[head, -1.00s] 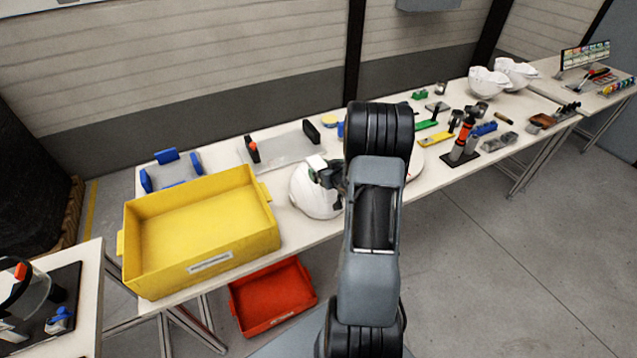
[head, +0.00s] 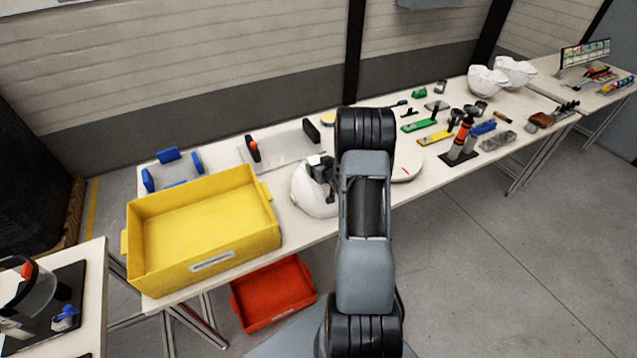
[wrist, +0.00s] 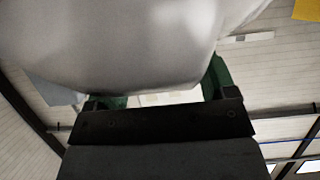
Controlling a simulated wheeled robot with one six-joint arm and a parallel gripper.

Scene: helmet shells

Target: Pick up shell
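A white helmet shell (head: 308,197) sits on the table just right of the yellow bin. My gripper (head: 322,170) is at the top right of this shell, close against it in the picture; the arm hides part of the area to its right. In the wrist view the shell (wrist: 120,45) fills the upper part. The green fingers of my gripper (wrist: 162,92) stand wide apart there, with their far ends hidden by the shell. I cannot make out contact. Two more white shells (head: 487,82) (head: 516,72) sit at the far right of the table.
The large yellow bin (head: 200,264) stands empty on the table's left. A red bin (head: 272,294) is below the table. A grey plate with orange-tipped and black posts (head: 283,150) and a blue-cornered fixture (head: 172,172) lie behind. Several tools and a round white plate (head: 408,168) are right of my arm.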

